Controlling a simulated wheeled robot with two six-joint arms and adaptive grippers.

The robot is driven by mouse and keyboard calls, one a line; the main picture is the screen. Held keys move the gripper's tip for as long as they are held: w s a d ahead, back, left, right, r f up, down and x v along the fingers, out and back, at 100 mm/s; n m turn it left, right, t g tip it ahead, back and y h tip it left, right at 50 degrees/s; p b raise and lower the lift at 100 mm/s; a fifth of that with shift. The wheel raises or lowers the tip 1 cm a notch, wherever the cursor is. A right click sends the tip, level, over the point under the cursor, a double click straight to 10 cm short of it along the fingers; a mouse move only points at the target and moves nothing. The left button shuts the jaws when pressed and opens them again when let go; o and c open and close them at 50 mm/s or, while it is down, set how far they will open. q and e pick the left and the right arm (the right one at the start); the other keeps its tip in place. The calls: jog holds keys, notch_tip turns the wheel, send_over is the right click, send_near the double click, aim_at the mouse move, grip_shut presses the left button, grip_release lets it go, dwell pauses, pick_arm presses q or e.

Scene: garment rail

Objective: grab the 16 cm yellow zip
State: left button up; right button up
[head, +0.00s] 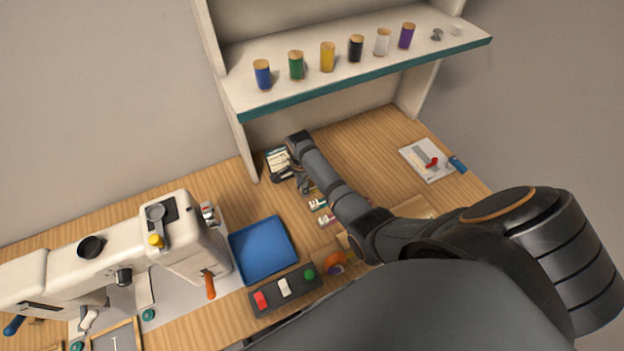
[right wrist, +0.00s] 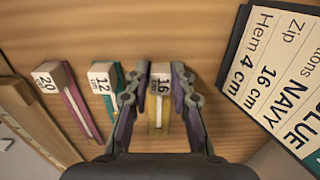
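The yellow zip (right wrist: 159,112), with a pale end block marked 16, lies between the fingers of my right gripper (right wrist: 160,82) in the right wrist view. The fingers are spread on either side of the block, with a narrow gap showing at each side. In the head view my right gripper (head: 303,184) is low over the wooden table, and its arm hides part of the zips. A green zip (right wrist: 108,92) marked 12 lies just left of the left finger, and a magenta zip (right wrist: 78,105) marked 20 lies farther left. My left gripper is not in view.
An order card (right wrist: 275,75) reading Zip 16 cm stands close on the right in the wrist view. In the head view, a blue tray (head: 262,249), a button box (head: 286,291) and a sewing machine (head: 120,245) are left; a spool shelf (head: 350,75) is behind.

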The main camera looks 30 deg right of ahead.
grip_shut()
jog(key=shift+r, duration=0.6)
jog(key=s+r, duration=1.2)
jog(key=s, duration=0.2)
jog(key=shift+a, duration=0.3)
